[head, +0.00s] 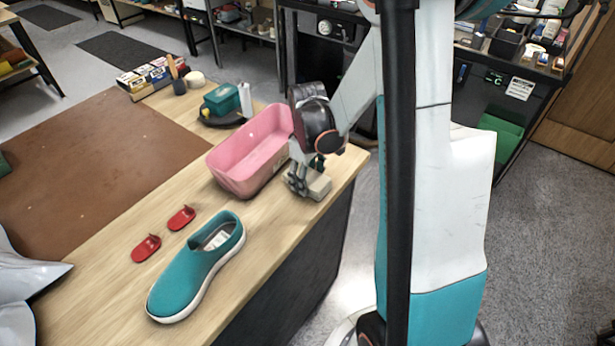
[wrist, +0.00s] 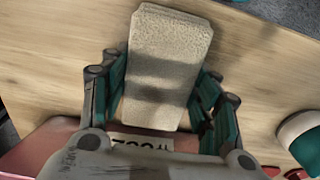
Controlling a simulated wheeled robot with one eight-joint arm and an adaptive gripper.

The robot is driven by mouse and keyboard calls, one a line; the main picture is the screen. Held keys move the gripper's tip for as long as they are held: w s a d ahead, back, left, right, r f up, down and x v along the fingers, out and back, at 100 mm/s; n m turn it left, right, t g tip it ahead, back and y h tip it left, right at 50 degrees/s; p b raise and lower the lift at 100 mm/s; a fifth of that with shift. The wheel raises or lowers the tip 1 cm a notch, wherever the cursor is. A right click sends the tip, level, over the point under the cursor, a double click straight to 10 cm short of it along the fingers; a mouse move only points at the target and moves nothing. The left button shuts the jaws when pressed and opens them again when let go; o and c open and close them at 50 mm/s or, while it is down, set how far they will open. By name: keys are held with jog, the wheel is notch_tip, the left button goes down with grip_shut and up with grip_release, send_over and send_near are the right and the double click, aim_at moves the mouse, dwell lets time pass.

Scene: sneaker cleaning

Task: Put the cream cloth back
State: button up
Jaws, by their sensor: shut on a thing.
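The cream cloth (head: 319,186) is a thick, folded, beige block at the right edge of the wooden table, right of the pink bin. In the wrist view the cloth (wrist: 165,65) lies between the two teal-padded fingers. My gripper (head: 301,180) is shut on it from above, and its tips (wrist: 165,100) are at the cloth's sides. The cloth appears at or very near the table surface; I cannot tell if it touches.
The pink bin (head: 222,165) stands just left of my gripper. A teal shoe (head: 190,275) and two red pieces (head: 181,217) lie nearer the front. A teal box (head: 222,98) stands behind the bin. A brown mat (head: 70,180) covers the left. The table's right edge is close.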

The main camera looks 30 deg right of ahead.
jog(key=shift+f, duration=0.1)
jog(key=o, duration=0.9)
jog(key=shift+o, duration=0.2)
notch_tip(320, 180, up, 12)
jog(key=p, duration=0.3)
jog(key=shift+p, duration=0.3)
